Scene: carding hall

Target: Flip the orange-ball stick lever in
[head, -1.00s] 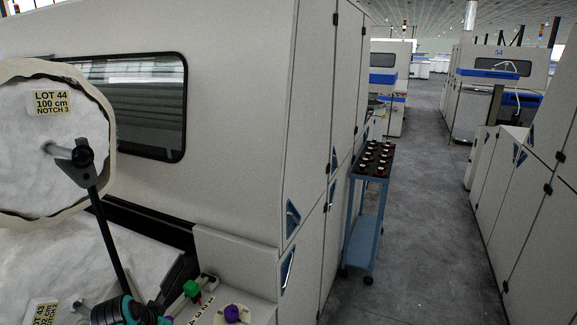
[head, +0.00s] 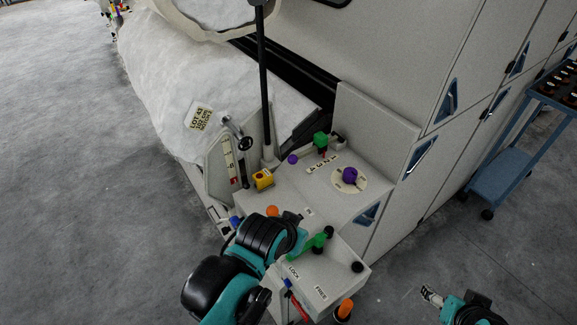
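An orange ball (head: 272,210) shows at the front edge of the white control console (head: 300,190), just behind my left arm. Its stick is hidden by the arm. A second orange knob (head: 344,308) stands on a dark base at the console's lower front. My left arm reaches over the front of the console. Its gripper (head: 292,218) seems to lie just right of the orange ball, small and partly covered, and I cannot tell its opening or any contact. My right gripper (head: 432,297) is low at the right, over the floor and clear of the console; its opening is unclear.
A blue trolley (head: 500,180) stands right. Floor is open at left.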

